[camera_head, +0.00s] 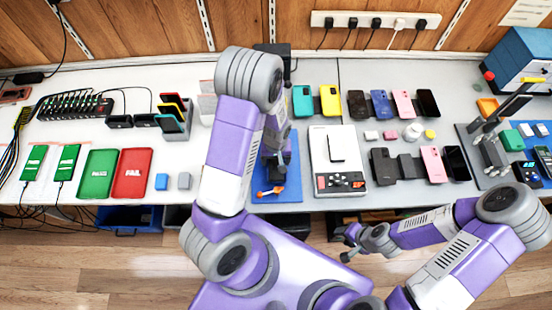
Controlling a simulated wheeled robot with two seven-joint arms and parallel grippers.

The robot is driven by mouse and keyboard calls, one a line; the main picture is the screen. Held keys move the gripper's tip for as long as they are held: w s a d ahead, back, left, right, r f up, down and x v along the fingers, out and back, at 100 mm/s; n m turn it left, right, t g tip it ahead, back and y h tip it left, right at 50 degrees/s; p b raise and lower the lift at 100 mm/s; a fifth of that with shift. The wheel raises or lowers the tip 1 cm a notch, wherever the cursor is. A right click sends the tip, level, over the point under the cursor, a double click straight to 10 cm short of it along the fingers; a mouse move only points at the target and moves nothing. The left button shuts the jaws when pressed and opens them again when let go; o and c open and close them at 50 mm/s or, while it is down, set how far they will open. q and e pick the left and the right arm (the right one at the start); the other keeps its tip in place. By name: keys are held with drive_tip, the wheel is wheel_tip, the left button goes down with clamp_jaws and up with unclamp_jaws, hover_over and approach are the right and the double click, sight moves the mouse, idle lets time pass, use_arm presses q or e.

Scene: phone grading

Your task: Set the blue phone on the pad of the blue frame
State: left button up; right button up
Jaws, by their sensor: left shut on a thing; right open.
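A blue phone (381,104) lies in the back row of phones, right of the middle of the table. A blue box-like unit (520,56) stands at the far right; I cannot tell whether it is the blue frame, and I see no pad on it. My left gripper (276,160) is over the blue mat (289,188), left of the white device, and is shut on a small dark thing, mostly hidden by the arm. My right gripper (347,243) is open and empty, low in front of the table's front edge.
A white device (322,160) with a flat panel stands mid-table. Other phones surround the blue phone, such as a pink phone (403,104). A lever stand (490,150) is at right. A green tray (97,174) and a red tray (132,174) lie at left. An orange item (268,191) lies on the mat.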

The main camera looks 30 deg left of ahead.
use_arm(q)
drive_tip(key=o, duration=1.1)
drive_tip(key=shift+o, duration=0.2)
drive_tip(key=shift+r+p, duration=0.55)
drive_tip(key=shift+r, duration=0.15)
wheel_tip(320, 180, up, 7)
drive_tip(key=p, duration=0.5)
drive_tip(key=shift+p, duration=0.4)
drive_tip(key=shift+s+f, duration=0.1)
